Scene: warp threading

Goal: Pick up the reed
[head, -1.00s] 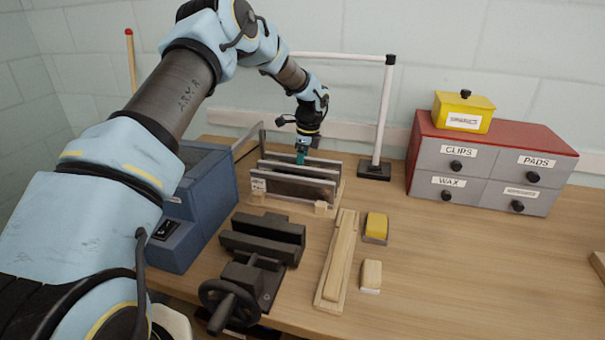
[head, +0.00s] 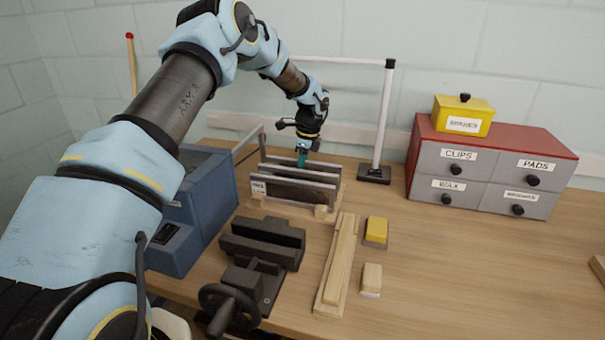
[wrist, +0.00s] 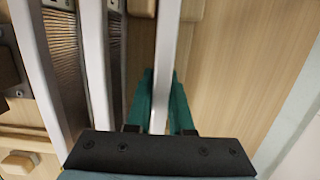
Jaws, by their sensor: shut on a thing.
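The reed (wrist: 163,45) shows in the wrist view as a pale straight bar running between my teal fingers. My gripper (wrist: 160,105) is shut on it, with one finger on each side. In the head view my gripper (head: 302,162) points down at the rear of a wooden rack (head: 320,212) that holds upright grey-framed panels (head: 290,190). The fingers hide part of the held bar. Its lower part is hidden, so I cannot tell whether it is clear of the rack.
A blue machine (head: 205,210) stands left of the rack, a black vise (head: 262,240) in front. A white post (head: 384,120) stands close on the right. A wooden piece (head: 338,265), a yellow block (head: 376,229) and a drawer cabinet (head: 490,165) are further right.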

